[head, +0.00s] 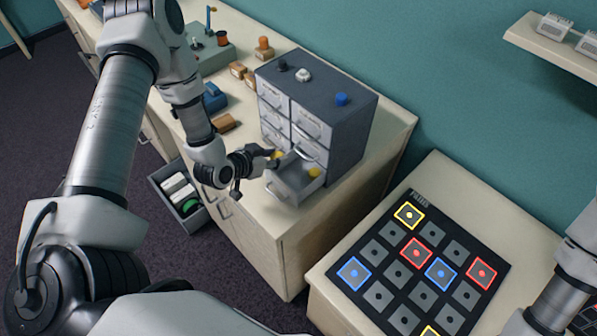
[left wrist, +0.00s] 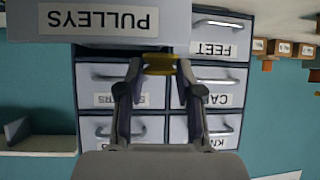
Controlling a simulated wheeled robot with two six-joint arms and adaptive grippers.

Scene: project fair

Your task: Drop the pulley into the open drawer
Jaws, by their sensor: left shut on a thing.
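The small yellow pulley (left wrist: 160,58) is pinched between the fingertips of my left gripper (left wrist: 158,72). In the head view it shows as a yellow spot (head: 278,154) at the tips of my left gripper (head: 272,158). The open drawer (head: 288,191) sticks out from the bottom right of the grey drawer cabinet (head: 350,130), and my gripper is at its left side. In the left wrist view its front (left wrist: 60,20) bears an upside-down PULLEYS label. Another yellow piece (head: 314,171) shows at the drawer's right. My right gripper is out of view.
The cabinet's other drawers are shut; a blue knob-like piece (head: 342,99) and others stand on top. An open desk drawer (head: 163,205) holds white and green things below. A black board with coloured squares (head: 357,250) lies on the right-hand table. Brown blocks (head: 222,123) lie left of the cabinet.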

